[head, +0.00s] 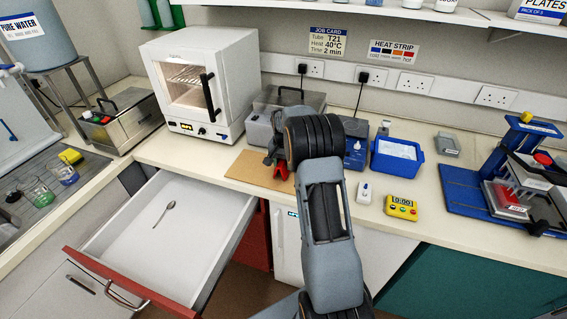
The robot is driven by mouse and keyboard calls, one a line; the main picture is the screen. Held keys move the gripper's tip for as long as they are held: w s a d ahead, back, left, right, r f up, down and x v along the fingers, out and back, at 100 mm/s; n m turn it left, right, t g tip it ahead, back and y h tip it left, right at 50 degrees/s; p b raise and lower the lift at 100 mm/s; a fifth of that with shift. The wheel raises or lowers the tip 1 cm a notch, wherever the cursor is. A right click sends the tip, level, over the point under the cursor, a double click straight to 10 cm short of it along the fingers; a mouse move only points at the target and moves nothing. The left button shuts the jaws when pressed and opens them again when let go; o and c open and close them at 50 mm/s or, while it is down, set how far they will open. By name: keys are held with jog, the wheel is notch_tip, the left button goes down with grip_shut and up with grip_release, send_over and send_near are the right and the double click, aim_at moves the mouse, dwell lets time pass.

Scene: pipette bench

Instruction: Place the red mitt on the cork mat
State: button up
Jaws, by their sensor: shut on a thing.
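The red mitt (281,170) shows as a small red patch in the head view, partly hidden by my gripper and arm. My gripper (272,160) is shut on the mitt over the right part of the cork mat. The cork mat (247,170) is a flat tan sheet on the bench in front of the grey water bath. My arm covers its right end. I cannot tell whether the mitt touches the mat or hangs just above it.
A white oven (187,110) stands left behind the mat, and a grey bath (258,130) right behind it. An open drawer (190,215) holding a spoon (165,211) juts out below. A blue ice tray (397,158) and yellow timer (401,207) sit right of my arm.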

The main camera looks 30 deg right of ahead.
jog(key=shift+f, duration=0.2)
jog(key=shift+f, duration=0.2)
jog(key=o, duration=0.9)
jog(key=shift+o, duration=0.2)
jog(key=shift+r, duration=0.1)
